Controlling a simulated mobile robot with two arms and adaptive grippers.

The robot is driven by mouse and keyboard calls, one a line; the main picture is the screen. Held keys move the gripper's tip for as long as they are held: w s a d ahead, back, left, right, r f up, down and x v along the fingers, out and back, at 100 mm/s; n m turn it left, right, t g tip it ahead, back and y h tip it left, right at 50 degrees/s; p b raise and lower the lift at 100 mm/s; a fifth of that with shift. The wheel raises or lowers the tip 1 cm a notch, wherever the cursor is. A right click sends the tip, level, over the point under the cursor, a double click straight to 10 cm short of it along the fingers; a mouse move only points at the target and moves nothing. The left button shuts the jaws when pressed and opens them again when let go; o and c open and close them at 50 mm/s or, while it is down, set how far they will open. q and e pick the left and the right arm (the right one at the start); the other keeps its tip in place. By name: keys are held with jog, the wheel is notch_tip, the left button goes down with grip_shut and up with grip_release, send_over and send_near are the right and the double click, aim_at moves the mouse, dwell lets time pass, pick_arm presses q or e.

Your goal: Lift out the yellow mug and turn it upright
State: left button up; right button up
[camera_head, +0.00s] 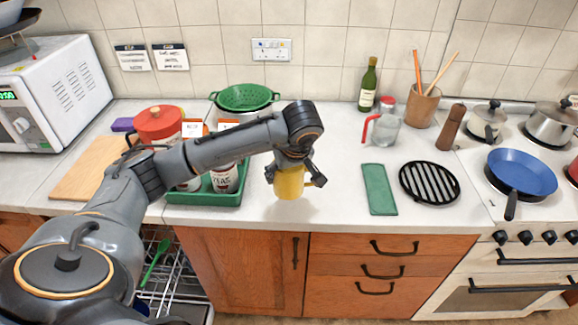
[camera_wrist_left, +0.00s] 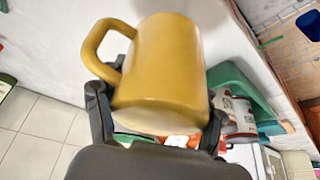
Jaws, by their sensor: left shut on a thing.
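The yellow mug (camera_head: 289,184) is in my left gripper (camera_head: 294,175), over the counter just right of the green tray. The fingers hold it from above, one on each side. Its handle points right in the head view. In the left wrist view the mug (camera_wrist_left: 165,62) fills the middle between the fingers of my left gripper (camera_wrist_left: 157,98), with the handle at left. The end toward my gripper looks smooth and closed; no mouth shows. A small gap between mug and counter seems to show, but contact is hard to judge. My right gripper is out of view.
The green tray (camera_head: 190,197) with jars stands left of the mug. A dishwasher rack (camera_head: 172,272) with a green spoon (camera_head: 155,262) is open below. A green cloth (camera_head: 379,189) and black trivet (camera_head: 430,183) lie to the right. Counter between mug and cloth is bare.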

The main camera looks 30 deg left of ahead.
aim_at(294, 172)
pick_arm(q)
jog(key=shift+f+b, duration=1.5)
jog(key=shift+f, duration=1.25)
jog(key=shift+f+b, duration=0.4)
jog(key=shift+f, duration=0.1)
jog(key=o, duration=1.5)
jog(key=v, duration=1)
jog(key=shift+d+r, duration=0.1)
jog(key=shift+r, duration=0.15)
jog(key=shift+v, duration=0.75)
